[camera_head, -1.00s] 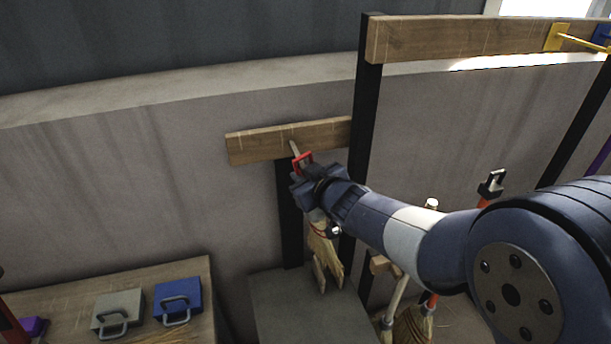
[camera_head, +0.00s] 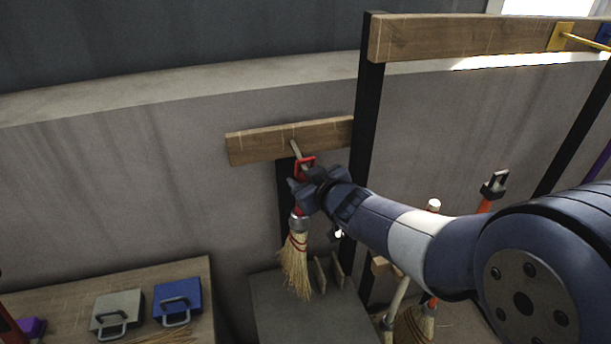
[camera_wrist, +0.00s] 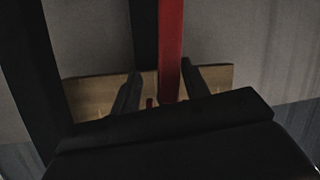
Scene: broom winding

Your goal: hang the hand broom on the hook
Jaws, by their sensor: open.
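The hand broom (camera_head: 294,262) has straw bristles and a red handle, and hangs bristles down below the wooden board (camera_head: 250,146) on the wall. Its red loop (camera_head: 304,166) is at the end of the pale hook (camera_head: 296,149); the loop appears to be on the hook, though the contact is too small to be sure. My gripper (camera_head: 302,190) is open beside the upper handle, partly hiding it. In the wrist view, the red handle (camera_wrist: 171,50) shows between the spread fingers of my gripper (camera_wrist: 162,92), with a gap on each side.
A grey box-like stand (camera_head: 275,318) with upright wooden slats (camera_head: 328,272) is below the broom. A black post (camera_head: 366,110) stands just right of the board. A bench at lower left holds a grey case (camera_head: 117,310) and a blue case (camera_head: 177,298). Other brooms (camera_head: 415,325) stand at right.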

